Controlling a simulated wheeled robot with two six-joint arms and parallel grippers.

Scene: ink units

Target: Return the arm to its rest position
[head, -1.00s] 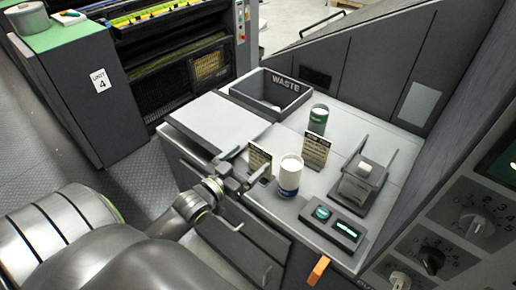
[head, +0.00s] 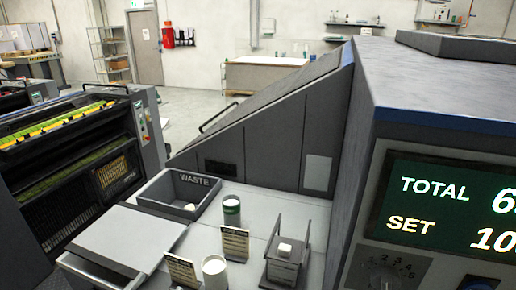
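Neither of my grippers shows clearly in the head view now, and no arm crosses the work surface in the part that shows. A white cup (head: 214,272) stands upright at the bottom edge of the picture, its lower part cut off. A green-banded can (head: 231,210) stands upright behind it. Two small dark sign cards stand near them, one by the can (head: 235,243) and one by the cup (head: 182,271).
A grey WASTE bin (head: 180,195) sits at the back of the bench. A pale flat panel (head: 128,238) lies at left. A console with a TOTAL/SET display (head: 450,210) fills the right side.

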